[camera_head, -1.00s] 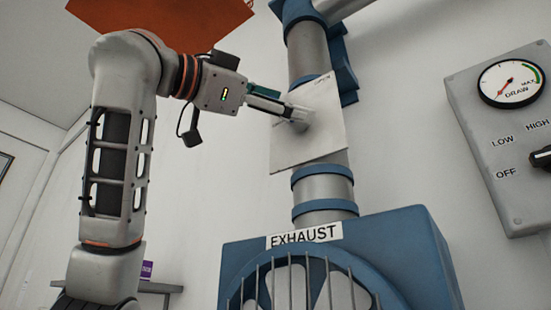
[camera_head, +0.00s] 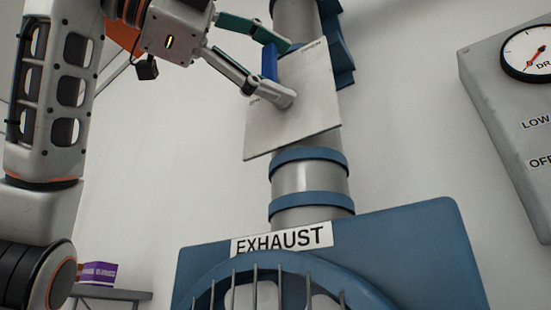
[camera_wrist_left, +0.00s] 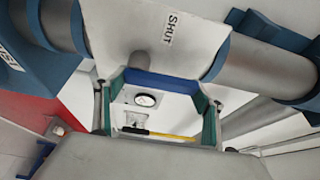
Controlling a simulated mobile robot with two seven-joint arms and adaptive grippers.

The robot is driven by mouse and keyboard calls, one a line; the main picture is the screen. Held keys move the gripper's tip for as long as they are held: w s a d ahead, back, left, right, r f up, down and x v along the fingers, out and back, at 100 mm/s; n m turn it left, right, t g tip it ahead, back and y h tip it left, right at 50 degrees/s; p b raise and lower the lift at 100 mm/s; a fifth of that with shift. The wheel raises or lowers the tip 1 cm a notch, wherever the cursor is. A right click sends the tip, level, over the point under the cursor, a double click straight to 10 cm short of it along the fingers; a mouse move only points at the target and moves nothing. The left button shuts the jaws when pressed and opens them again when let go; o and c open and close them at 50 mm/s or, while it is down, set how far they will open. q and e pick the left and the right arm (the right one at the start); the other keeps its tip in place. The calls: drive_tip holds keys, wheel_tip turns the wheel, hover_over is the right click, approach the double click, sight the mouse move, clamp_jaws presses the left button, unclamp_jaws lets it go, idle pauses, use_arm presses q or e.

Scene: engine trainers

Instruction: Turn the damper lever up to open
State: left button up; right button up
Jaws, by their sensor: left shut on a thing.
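The white damper plate (camera_head: 315,100) is fixed on the grey exhaust pipe. Small lettering shows at its upper right and left edges. In the left wrist view the plate (camera_wrist_left: 110,25) carries the word SHUT. The damper lever has a pale round hub (camera_head: 284,98) on the plate and a blue handle (camera_head: 270,61). My left gripper (camera_head: 268,66) is shut on the blue handle. In the wrist view the handle (camera_wrist_left: 165,84) spans between the green finger pads. The lever's arm is partly hidden by a finger, so its exact angle is unclear. My right gripper is not in view.
Below stands the blue exhaust housing (camera_head: 420,255) with a barred front and an EXHAUST label (camera_head: 282,240). A grey control box (camera_head: 515,100) with a gauge (camera_head: 530,52) is at right. A purple box (camera_head: 97,273) sits on a shelf at lower left. The wall between is clear.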

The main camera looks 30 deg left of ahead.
use_arm(q)
drive_tip(key=shift+s+a+r, duration=0.1)
drive_tip(key=shift+r, duration=0.05)
idle(0.4)
drive_tip(key=o, duration=1.5)
drive_tip(key=shift+o, duration=0.4)
drive_tip(key=v, duration=1.2)
